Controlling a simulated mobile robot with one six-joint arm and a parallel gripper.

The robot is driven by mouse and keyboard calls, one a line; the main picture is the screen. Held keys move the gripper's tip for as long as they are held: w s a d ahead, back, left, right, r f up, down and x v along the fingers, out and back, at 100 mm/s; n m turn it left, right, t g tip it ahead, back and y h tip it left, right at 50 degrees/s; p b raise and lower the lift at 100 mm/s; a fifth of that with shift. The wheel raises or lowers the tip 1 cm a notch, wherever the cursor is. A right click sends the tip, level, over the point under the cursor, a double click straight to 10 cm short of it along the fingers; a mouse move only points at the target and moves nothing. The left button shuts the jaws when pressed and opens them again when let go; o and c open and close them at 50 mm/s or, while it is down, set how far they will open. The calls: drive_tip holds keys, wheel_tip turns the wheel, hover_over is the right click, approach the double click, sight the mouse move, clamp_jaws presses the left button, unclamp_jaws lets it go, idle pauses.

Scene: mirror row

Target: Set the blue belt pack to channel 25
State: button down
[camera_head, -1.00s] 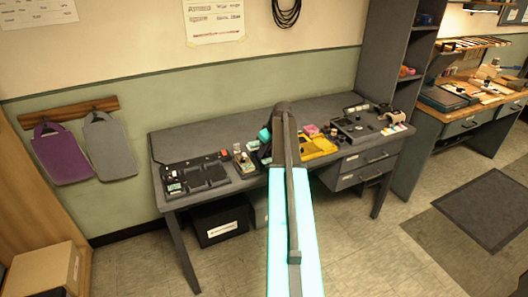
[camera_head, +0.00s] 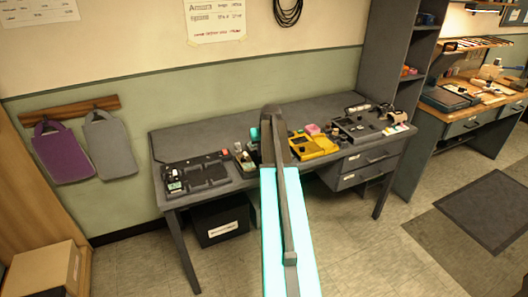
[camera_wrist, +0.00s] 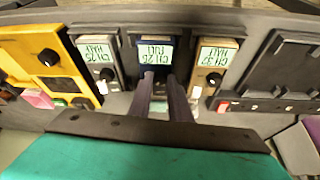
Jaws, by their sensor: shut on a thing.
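The blue belt pack (camera_wrist: 155,45) is in the middle of a row of three packs in the wrist view. Its lit display appears upside down; it seems to read CH 2-something, with the last digit unclear. My gripper (camera_wrist: 164,84) is shut on the blue pack's knob, which is mostly hidden between the two dark fingers. In the head view my own arm hides the fingers and the blue pack.
A grey pack (camera_wrist: 100,52) is close on the left and a tan-edged pack (camera_wrist: 211,58) close on the right, both with lit displays and knobs. A yellow unit (camera_wrist: 45,55) is farther left. A black tray unit (camera_head: 192,174) lies on the grey desk (camera_head: 225,128).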

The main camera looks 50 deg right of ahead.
drive_tip(key=shift+m+h, duration=0.3)
drive_tip(key=shift+m, duration=0.5)
drive_tip(key=c, duration=1.6)
unclamp_jaws()
drive_tip(key=shift+a+r, duration=0.1)
drive_tip(key=shift+b+v, duration=1.15)
drive_tip(key=shift+v, duration=5.65)
drive_tip(key=shift+w, duration=0.15)
